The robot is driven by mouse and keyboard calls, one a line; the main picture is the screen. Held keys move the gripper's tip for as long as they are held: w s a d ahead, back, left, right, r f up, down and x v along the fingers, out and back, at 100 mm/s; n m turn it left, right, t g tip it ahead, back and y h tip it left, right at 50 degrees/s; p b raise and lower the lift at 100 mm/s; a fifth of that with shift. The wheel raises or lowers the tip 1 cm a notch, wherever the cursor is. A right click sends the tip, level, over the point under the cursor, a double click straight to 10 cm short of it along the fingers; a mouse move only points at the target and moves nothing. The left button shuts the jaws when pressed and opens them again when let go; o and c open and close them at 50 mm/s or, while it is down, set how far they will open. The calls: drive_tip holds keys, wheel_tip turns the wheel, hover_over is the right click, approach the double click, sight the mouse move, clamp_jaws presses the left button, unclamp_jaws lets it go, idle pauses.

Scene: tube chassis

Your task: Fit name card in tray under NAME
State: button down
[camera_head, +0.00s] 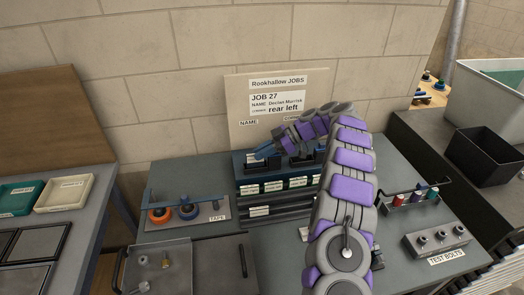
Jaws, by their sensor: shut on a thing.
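The job board (245,97) leans on the wall at the back, headed "Rookhallow JOBS", with a white sheet for JOB 27 that reads NAME Declan Murrisk and "rear left". A small NAME label (248,122) is at its lower left. A second label to its right is partly covered by my arm. The tray under NAME is not clear to make out.
A TAPE holder (198,220) with orange and blue rolls is left of the rack. A grey tray (205,262) with small parts is in front. A TEST BOLTS block (437,240) and a rack of coloured spools (415,197) are at right. A black bin (483,155) stands farther right.

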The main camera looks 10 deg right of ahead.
drive_tip(key=shift+r, duration=0.1)
drive_tip(key=shift+r, duration=0.85)
drive_tip(key=c, duration=1.1)
unclamp_jaws()
drive_tip(key=shift+o, duration=0.2)
